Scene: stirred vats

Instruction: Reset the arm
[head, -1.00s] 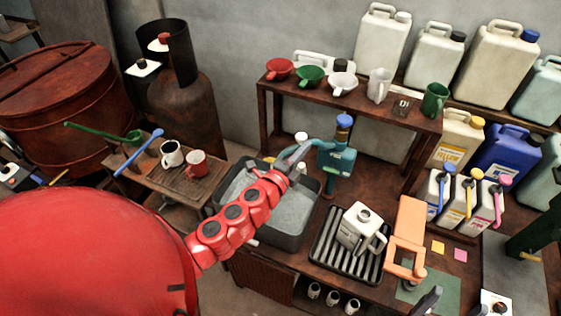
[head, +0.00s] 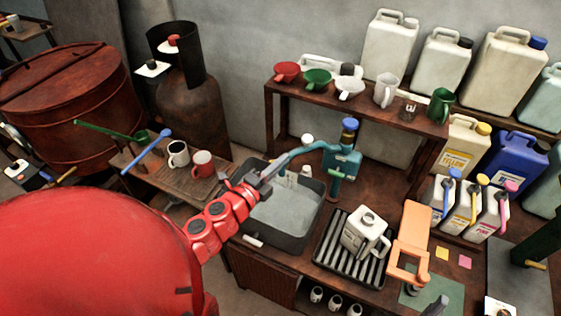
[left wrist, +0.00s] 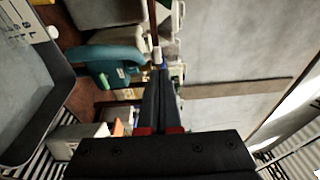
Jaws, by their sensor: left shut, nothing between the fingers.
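My left arm comes in from the left in the head view, with red links. Its gripper (head: 276,168) is above the back-left part of the grey basin (head: 262,243), beside the spout of the teal tap (head: 343,163). In the left wrist view the two dark fingers (left wrist: 160,92) lie together, with nothing held between them. The tap (left wrist: 118,58) and the basin (left wrist: 60,75) also show there, left of the fingers.
A wooden side table (head: 172,187) bears a white mug (head: 178,153), a red mug (head: 202,163) and ladles. Right of the basin are a drain rack (head: 330,246) with a white jug (head: 366,233) and an orange stand (head: 409,235). A shelf (head: 350,104) holds funnels.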

